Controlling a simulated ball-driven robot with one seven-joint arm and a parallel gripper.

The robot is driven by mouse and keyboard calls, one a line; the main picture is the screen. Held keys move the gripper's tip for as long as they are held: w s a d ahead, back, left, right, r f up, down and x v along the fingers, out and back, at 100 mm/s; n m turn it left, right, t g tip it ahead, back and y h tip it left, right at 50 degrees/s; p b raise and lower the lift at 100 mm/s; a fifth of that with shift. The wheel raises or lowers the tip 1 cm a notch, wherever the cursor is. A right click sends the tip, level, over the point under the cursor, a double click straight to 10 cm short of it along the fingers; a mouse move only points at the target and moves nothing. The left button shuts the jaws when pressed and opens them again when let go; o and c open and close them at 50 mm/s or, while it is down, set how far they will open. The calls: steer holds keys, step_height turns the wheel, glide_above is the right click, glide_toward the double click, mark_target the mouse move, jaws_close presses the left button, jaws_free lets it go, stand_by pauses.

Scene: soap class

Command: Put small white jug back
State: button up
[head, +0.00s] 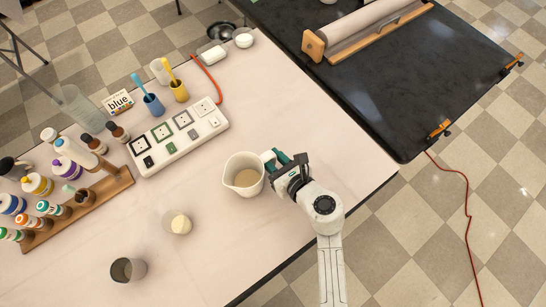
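A small white jug (241,181) with beige contents is in the middle of the head view, over the pale table and near its right-hand edge. It looks about upright. Its handle side faces my gripper (273,161), whose teal fingers are at the handle from the right. The fingers partly cover the handle. I cannot tell whether they are closed tight on it, or whether the jug's base touches the table.
A white socket board (180,138) lies behind the jug. A small cup (177,222) with pale contents and a grey cup (128,270) stand at front left. A wooden rack (85,205) with several bottles is at far left. The table's front middle is clear.

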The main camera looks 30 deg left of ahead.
steer(key=shift+o, duration=0.8)
steer(key=shift+r, duration=0.2)
steer(key=v, duration=1.2)
steer(key=shift+p, duration=0.4)
steer(key=shift+w+r, duration=0.1)
